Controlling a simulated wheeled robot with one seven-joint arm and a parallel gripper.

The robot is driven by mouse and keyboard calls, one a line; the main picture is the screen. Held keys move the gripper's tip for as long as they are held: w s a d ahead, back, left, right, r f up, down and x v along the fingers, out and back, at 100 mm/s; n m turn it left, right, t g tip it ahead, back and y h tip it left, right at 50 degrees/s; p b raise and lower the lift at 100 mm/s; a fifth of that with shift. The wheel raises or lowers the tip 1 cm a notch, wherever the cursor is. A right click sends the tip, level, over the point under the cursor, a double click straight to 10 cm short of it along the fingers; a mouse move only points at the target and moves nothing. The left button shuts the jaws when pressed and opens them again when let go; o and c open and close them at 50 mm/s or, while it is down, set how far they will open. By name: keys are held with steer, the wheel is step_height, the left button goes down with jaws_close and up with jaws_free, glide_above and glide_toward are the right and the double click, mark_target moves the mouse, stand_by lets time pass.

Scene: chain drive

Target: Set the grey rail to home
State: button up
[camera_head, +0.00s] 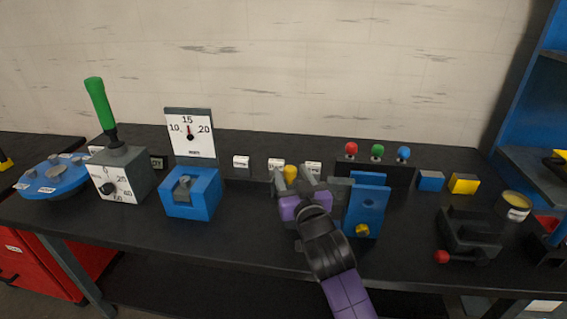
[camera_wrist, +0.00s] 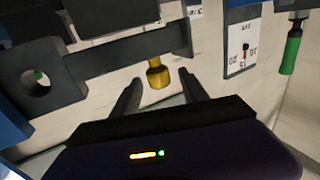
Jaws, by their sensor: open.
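A grey rail (camera_wrist: 120,52) runs across the upper left of the wrist view and has a round hole at its left end. In the head view, part of a grey bar, which looks like the same rail, shows beside the blue upright block (camera_head: 367,207). A yellow knob (camera_wrist: 157,74) sits near the rail's end; it also shows in the head view (camera_head: 290,173). My gripper (camera_wrist: 160,92) is open and empty, its fingers apart on either side of the knob's line. In the head view my gripper (camera_head: 294,182) hides much of the rail.
White label plates (camera_head: 241,161) stand behind; their text is unreadable. Left are a blue block (camera_head: 191,193), a dial panel (camera_head: 189,135) and a green-handled lever (camera_head: 101,105). Right are coloured knobs (camera_head: 377,150), small blocks (camera_head: 430,181) and a dark clamp (camera_head: 468,233). The front middle-left tabletop is clear.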

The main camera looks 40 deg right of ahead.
mark_target(288, 167)
steer(key=x, duration=0.5)
steer(key=shift+p, duration=0.3)
jaws_close()
stand_by(1.1)
